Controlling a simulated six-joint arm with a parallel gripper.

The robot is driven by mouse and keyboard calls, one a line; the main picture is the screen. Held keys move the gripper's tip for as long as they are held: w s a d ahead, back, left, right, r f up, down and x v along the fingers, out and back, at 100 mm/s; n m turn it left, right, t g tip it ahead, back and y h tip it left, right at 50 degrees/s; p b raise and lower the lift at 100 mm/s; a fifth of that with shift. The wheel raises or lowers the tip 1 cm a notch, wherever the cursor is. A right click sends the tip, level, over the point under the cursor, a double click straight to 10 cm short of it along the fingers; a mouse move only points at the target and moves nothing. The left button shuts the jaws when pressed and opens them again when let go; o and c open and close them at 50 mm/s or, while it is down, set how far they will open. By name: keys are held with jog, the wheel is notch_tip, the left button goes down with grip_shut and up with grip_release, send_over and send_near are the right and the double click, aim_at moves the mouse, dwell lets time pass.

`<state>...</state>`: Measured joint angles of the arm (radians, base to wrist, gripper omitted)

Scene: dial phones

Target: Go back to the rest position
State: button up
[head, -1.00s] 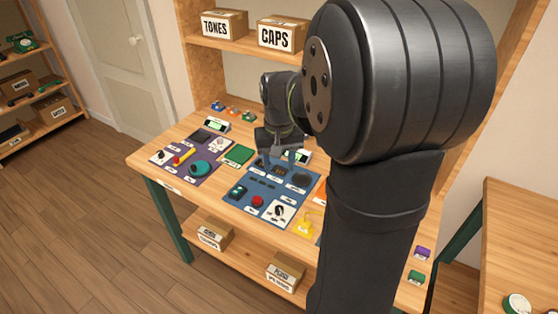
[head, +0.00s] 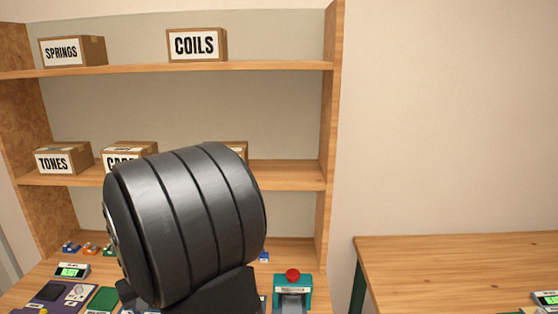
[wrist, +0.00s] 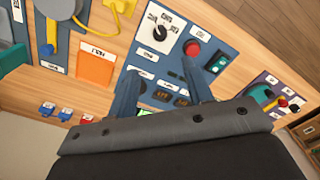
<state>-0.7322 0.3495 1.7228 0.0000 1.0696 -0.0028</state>
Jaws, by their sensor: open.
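My gripper (wrist: 158,88) shows in the wrist view with its two blue-grey fingers apart and nothing between them. It is over a blue mat (wrist: 140,62) on the workbench. The mat carries a white card with a black knob (wrist: 159,33) and a red button (wrist: 193,47), close beyond the right finger. I cannot tell how high the fingertips are above the mat. In the head view my dark arm covers the middle of the workbench (head: 210,285), and the gripper does not show clearly there.
An orange pad (wrist: 95,68) and a purple mat (wrist: 272,80) flank the blue mat. Behind the bench, shelves hold the SPRINGS (head: 72,51), COILS (head: 196,45) and TONES (head: 63,159) boxes. A teal device with a red knob (head: 292,275) stands right of my arm. A second table (head: 450,265) is further right.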

notch_tip(320, 180, down, 13)
jog(key=shift+f, duration=0.2)
jog(key=shift+r, duration=0.1)
dwell(0.4)
notch_tip(320, 180, up, 18)
jog(key=f, duration=0.1)
notch_tip(320, 180, down, 18)
jog(key=shift+r, duration=0.25)
jog(key=shift+r+m, duration=0.15)
jog(key=shift+m, duration=0.35)
jog(key=m, duration=0.3)
jog(key=shift+m, duration=0.4)
jog(key=m, duration=0.6)
jog(key=shift+r, duration=1.65)
